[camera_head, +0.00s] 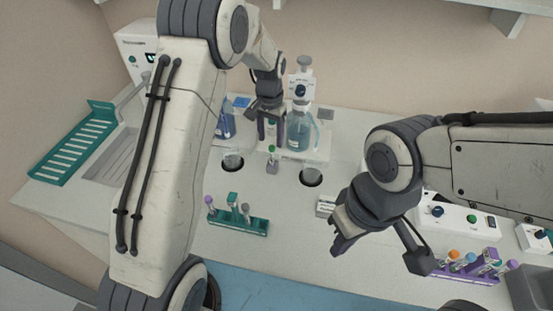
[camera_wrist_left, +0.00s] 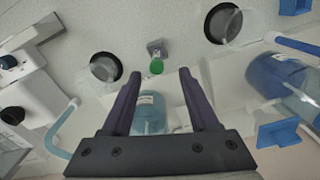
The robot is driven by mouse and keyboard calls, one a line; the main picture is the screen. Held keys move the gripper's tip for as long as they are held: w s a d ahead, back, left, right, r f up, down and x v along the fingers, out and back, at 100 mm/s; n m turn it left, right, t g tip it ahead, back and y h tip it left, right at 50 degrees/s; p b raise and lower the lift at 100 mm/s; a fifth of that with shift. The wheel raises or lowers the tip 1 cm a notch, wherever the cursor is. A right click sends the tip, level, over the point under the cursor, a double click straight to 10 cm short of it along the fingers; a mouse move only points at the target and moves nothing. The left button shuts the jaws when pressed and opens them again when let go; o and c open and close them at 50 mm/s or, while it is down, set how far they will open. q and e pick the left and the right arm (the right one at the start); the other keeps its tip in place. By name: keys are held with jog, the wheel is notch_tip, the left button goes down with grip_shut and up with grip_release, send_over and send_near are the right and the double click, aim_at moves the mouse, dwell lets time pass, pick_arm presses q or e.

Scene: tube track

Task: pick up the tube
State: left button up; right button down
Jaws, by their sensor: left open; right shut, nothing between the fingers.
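A green-capped tube (camera_head: 272,150) stands in a small grey holder (camera_head: 272,166) on the bench. My left gripper (camera_head: 271,138) is open just behind and above it, fingers pointing down. In the left wrist view the green cap (camera_wrist_left: 156,66) appears between the fingertips, near their ends; I cannot tell whether they touch it. The small holder (camera_wrist_left: 156,47) shows just past the cap. A green rack (camera_head: 250,228) with a few tubes is nearer the front. My right gripper (camera_head: 338,246) is shut and empty above the bench, at the right of that rack.
A bottle of blue liquid (camera_head: 299,132) stands behind the holder, and a blue-filled container (camera_head: 225,122) is at its left. Two round dark openings with clear vessels flank the holder. A purple rack (camera_head: 470,275) with several tubes is at the right. A teal slotted rack (camera_head: 75,148) is far left.

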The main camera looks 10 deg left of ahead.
aim_at(271, 147)
pick_arm(q)
notch_tip(271, 147, down, 3)
jog(key=shift+d+r+p, duration=0.1)
jog(key=shift+r+p, duration=0.05)
jog(key=shift+p, duration=0.2)
jog(key=shift+s+f+p, duration=0.1)
jog(key=shift+f+p, duration=0.2)
notch_tip(271, 147, down, 4)
jog(key=shift+s+d+r+p, duration=0.1)
jog(key=shift+d+r+p, duration=0.1)
jog(key=shift+p, duration=0.75)
jog(key=shift+a+f, duration=0.1)
jog(key=shift+f, duration=0.4)
grip_shut()
